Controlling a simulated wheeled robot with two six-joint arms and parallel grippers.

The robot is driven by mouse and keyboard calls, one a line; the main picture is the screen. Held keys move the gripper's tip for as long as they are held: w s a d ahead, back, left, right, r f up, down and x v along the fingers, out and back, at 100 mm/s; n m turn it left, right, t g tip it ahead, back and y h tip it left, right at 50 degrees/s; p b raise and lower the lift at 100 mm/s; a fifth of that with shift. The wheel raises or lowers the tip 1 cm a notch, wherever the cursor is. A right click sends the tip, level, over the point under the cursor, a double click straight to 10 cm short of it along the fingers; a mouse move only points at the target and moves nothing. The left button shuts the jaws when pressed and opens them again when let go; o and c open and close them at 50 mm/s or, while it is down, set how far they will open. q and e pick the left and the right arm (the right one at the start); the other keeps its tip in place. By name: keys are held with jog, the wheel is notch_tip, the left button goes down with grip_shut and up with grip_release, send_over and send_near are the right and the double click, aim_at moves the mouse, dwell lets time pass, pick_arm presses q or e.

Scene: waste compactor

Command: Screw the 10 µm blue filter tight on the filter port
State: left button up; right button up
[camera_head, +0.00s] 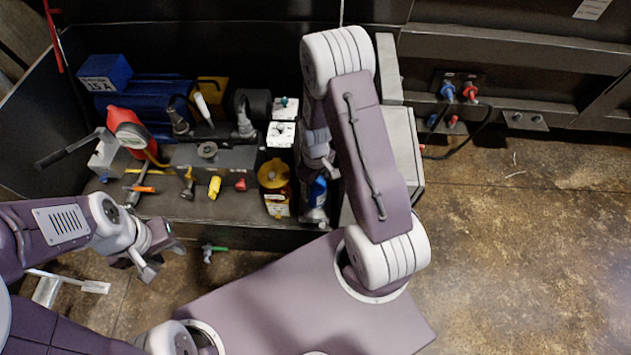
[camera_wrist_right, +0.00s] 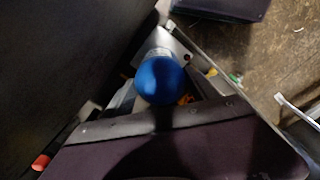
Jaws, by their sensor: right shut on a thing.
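The blue filter (camera_head: 317,191) shows in the head view just below my right gripper (camera_head: 322,166), beside the yellow-topped unit. In the right wrist view the filter's round blue end (camera_wrist_right: 160,80) fills the middle, with pale gripper parts around it. My right gripper is shut on the blue filter, though its fingertips are mostly hidden. The filter port is not clearly visible, and I cannot tell whether the filter touches it. No micron marking is readable. My left gripper (camera_head: 163,262) is open and empty, in front of the compactor tray.
A yellow-topped unit (camera_head: 273,174) and white-topped blocks (camera_head: 281,134) stand left of the filter. A grey box (camera_head: 405,150) stands to its right. Blue motor (camera_head: 150,105), red handle unit (camera_head: 127,128) and loose tools fill the tray. The floor (camera_head: 530,240) at right is clear.

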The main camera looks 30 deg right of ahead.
jog(key=shift+f, duration=0.1)
jog(key=o, duration=0.4)
jog(key=shift+c, duration=0.2)
jog(key=c, duration=0.5)
jog(key=shift+c, duration=0.4)
jog(key=m+p, duration=0.1)
jog(key=m, duration=0.2)
jog(key=shift+m, duration=1.2)
jog(key=shift+a+m+p, duration=0.1)
jog(key=shift+m+p, duration=0.45)
jog(key=shift+m, duration=1.95)
